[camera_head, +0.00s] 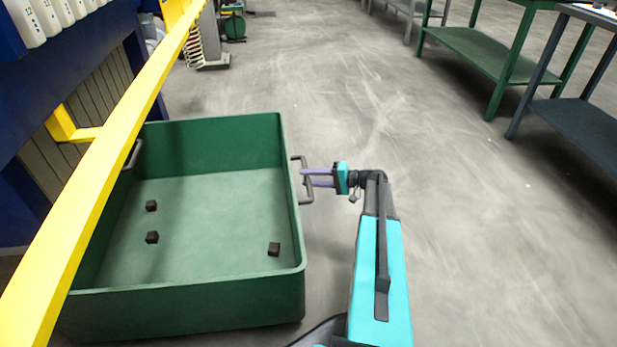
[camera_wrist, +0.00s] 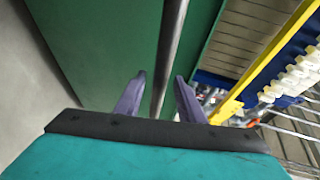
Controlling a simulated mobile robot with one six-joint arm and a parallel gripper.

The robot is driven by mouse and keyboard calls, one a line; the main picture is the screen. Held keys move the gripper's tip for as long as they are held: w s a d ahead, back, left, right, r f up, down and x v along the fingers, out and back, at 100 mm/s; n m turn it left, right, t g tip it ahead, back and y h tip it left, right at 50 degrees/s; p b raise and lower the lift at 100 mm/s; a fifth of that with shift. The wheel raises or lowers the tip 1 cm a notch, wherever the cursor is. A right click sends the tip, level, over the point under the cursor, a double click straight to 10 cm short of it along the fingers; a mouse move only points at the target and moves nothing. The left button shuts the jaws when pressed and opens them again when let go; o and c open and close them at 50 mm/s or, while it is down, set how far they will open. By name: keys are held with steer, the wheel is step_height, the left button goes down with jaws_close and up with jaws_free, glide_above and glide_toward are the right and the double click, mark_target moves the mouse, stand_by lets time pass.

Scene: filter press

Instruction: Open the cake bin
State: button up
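The cake bin (camera_head: 200,296) is a green open-topped box on the floor at the left in the head view, with several small dark blocks on its bottom. A grey bar handle (camera_head: 307,180) sits on its right wall. My gripper (camera_head: 306,177) is at this handle, coming from the right. In the wrist view the two purple fingers stand apart, and the handle bar (camera_wrist: 172,50) runs between their tips (camera_wrist: 158,80). A gap shows beside the bar, so the fingers do not look closed on it. The bin's green wall (camera_wrist: 95,40) lies behind the handle.
A yellow rail (camera_head: 110,160) runs along the left above the bin, by the blue press frame (camera_head: 40,105). A second handle (camera_head: 133,153) is on the bin's left wall. A green table (camera_head: 480,50) and a dark table (camera_head: 580,125) stand right. The middle floor is clear.

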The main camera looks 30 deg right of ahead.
steer(key=p+v, duration=0.3)
steer(key=v, duration=0.9)
steer(key=shift+s+d, duration=0.2)
steer(key=shift+s, duration=0.05)
